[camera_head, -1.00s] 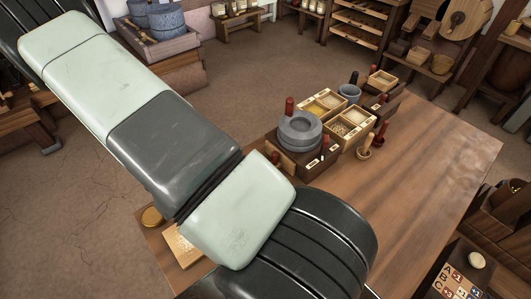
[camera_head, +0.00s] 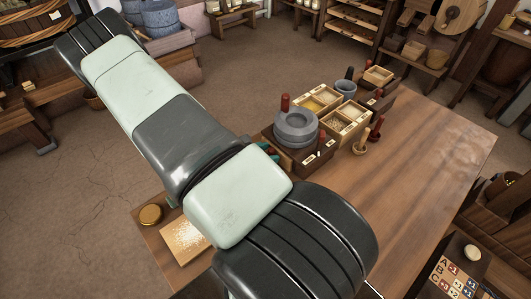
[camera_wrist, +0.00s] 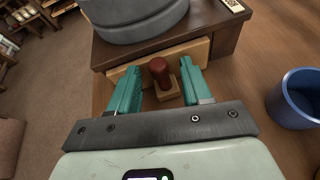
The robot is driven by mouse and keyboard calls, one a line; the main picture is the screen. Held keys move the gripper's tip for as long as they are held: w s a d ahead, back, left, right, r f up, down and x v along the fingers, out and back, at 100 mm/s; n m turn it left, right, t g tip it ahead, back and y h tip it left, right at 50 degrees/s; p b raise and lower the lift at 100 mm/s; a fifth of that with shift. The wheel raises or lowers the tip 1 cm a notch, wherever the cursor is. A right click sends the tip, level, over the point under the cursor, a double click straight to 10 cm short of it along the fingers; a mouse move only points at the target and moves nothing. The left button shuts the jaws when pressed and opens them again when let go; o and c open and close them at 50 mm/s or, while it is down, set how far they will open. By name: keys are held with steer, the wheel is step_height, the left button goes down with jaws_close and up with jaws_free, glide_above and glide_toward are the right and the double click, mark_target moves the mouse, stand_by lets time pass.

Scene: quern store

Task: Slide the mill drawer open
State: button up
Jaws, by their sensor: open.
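The mill (camera_head: 297,127) is a round grey stone on a dark wooden base (camera_head: 310,160), on the table left of its middle. In the wrist view the grey stone (camera_wrist: 140,22) sits above a light wooden drawer front (camera_wrist: 190,52). A dark red knob (camera_wrist: 159,70) stands out from the drawer front. My gripper (camera_wrist: 158,76) is open, with one teal finger on each side of the knob. I see gaps between the fingers and the knob. In the head view my arm hides the drawer and most of the gripper; a bit of teal finger shows beside the base.
Wooden boxes of grain (camera_head: 342,125), a blue-grey cup (camera_head: 345,88) and a small wooden mortar (camera_head: 360,147) stand by the mill. A board with pale flour (camera_head: 187,240) and a round golden lid (camera_head: 151,215) lie at the near left. The table's right side (camera_head: 440,150) is clear.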

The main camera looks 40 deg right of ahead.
jaws_close()
stand_by(0.3)
steer(key=a, duration=0.9)
jaws_free()
